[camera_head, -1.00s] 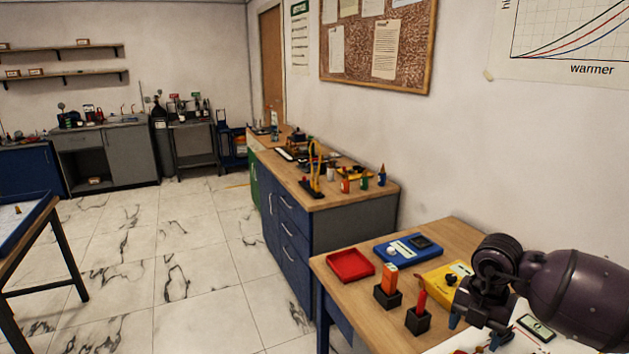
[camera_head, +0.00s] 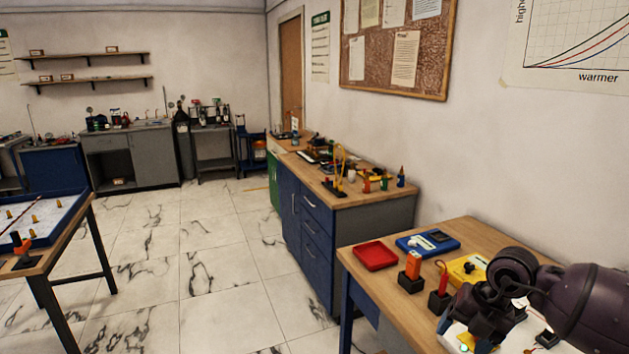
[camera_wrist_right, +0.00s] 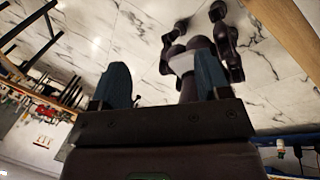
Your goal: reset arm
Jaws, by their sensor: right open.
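My right arm comes in at the lower right of the head view, over the near workbench. Its gripper (camera_head: 465,335) is partly hidden by its own wrist and the frame's lower part. In the right wrist view the two blue fingers (camera_wrist_right: 162,85) stand well apart with nothing between them. Behind them are marble floor and dark purple parts that look like my own body. My left gripper is not in the head view.
The near workbench (camera_head: 467,233) holds a red tray (camera_head: 375,256), a blue device (camera_head: 427,243), a yellow device (camera_head: 467,269) and two black holders with an orange block (camera_head: 413,264) and a red probe (camera_head: 442,272). Another table (camera_head: 60,262) stands left. Tiled floor between is clear.

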